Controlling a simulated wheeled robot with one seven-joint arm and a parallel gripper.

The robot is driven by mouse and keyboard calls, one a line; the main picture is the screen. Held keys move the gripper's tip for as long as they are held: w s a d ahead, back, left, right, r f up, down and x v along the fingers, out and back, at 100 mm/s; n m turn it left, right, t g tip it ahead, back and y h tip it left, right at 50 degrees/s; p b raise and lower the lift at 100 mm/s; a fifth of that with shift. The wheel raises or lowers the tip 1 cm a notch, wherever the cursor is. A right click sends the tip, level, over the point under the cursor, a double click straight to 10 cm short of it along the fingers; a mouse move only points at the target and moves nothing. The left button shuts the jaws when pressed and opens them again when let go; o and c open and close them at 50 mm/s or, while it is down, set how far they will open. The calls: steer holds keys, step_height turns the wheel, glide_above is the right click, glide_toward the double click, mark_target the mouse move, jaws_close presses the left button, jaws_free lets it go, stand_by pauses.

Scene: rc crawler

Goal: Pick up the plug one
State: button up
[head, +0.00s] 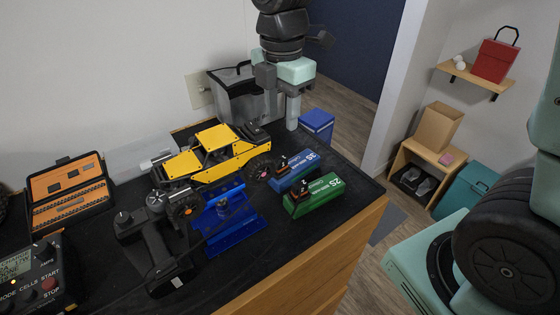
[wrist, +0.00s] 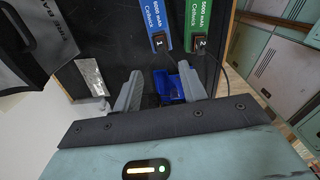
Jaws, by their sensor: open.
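The plug marked 1 (wrist: 159,43) is a small black block on the end of the blue battery (wrist: 152,14) in the wrist view. In the head view this plug (head: 281,164) sits on the blue battery (head: 305,170). The plug marked 2 (wrist: 200,43) is on the green battery (wrist: 205,14), beside the blue one. My gripper (head: 292,112) is open and empty, above the table's far end, behind the batteries and apart from both plugs.
A grey bag (head: 238,100) stands left of my gripper, and the blue box (head: 317,122) is to its right. A yellow crawler (head: 215,158) on a blue stand (head: 228,225) is left of the batteries. A thin dark cable (wrist: 228,70) runs from plug 2.

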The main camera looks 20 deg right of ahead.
steer(key=p, duration=0.1)
glide_above(282, 159)
step_height(282, 159, down, 6)
steer(key=shift+r, duration=0.1)
steer(key=shift+f+p, duration=1.4)
steer(key=shift+f, duration=1.25)
jaws_close()
